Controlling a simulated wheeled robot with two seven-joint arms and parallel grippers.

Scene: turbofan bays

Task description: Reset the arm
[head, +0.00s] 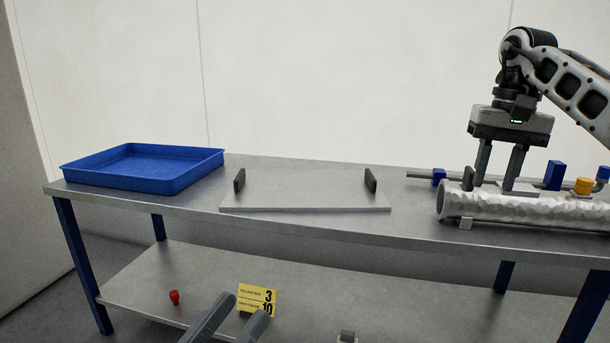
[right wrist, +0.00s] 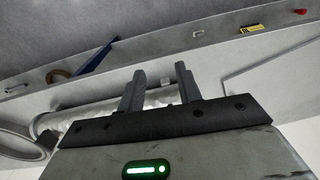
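My right gripper (head: 496,186) points down with its two fingers apart and nothing seen between them. Its tips are close to the upper edge of a silver crinkled tube (head: 530,207) at the right of the bench; I cannot tell whether they touch it. The right wrist view shows the same fingers (right wrist: 160,82) apart, with the silver tube (right wrist: 85,115) beyond them. My left gripper (head: 240,312) shows only as two grey fingers at the bottom of the head view, apart and empty, in front of the lower shelf.
The bench (head: 415,225) carries a blue tray (head: 190,180) at left and a flat plate (head: 300,208) with two dark upright tabs. Blue blocks (head: 554,175) and a yellow part (head: 583,186) stand behind the tube. A yellow sign (head: 257,298) and red knob (head: 174,297) are on the lower shelf.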

